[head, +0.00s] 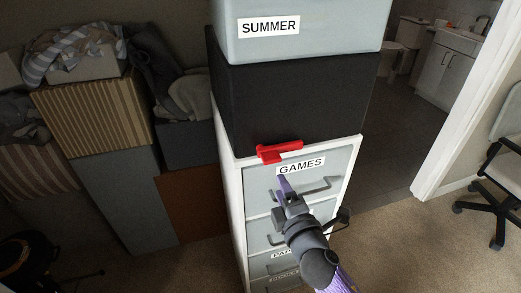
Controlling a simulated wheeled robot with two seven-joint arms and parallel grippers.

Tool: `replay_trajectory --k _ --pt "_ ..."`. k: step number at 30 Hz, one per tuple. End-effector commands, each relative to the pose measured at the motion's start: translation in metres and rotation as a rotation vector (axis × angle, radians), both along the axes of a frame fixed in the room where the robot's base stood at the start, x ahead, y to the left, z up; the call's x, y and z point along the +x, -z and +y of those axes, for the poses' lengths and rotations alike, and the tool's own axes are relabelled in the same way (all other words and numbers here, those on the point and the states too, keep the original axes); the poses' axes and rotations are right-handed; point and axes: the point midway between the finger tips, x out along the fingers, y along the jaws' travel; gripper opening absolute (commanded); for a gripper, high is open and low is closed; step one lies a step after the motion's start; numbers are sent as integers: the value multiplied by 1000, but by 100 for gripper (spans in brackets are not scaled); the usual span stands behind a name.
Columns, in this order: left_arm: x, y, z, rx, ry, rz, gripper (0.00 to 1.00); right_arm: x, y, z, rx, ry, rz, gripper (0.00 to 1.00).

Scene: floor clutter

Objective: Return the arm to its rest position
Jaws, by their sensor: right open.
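My right arm (318,262) reaches up from the bottom edge, right of centre. The gripper and wrist hide parts of the lower drawers. My left gripper is not in view.
A red object (279,151) lies on the cabinet's top front edge, below a black box (295,105) and a SUMMER box (340,28). Stacked boxes with cloth (95,120) fill the left. An office chair (500,170) stands right. Carpet (400,245) is open between cabinet and chair.

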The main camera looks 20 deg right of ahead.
Motion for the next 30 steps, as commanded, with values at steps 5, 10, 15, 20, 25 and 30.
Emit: replay_trajectory --k 5,10,15,20,25,30 --pt "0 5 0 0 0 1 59 -8 58 -4 105 18 147 56" --pt "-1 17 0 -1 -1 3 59 -75 222 -14 443 171 579 56" --pt "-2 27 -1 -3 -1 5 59 -203 350 -21 764 485 965 56" --pt "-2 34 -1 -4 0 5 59 -328 407 -24 959 830 1193 56" --pt "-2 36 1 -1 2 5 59 -393 420 -25 1034 1034 1274 56" --pt "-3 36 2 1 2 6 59 -399 420 -25 1042 1056 1280 56"
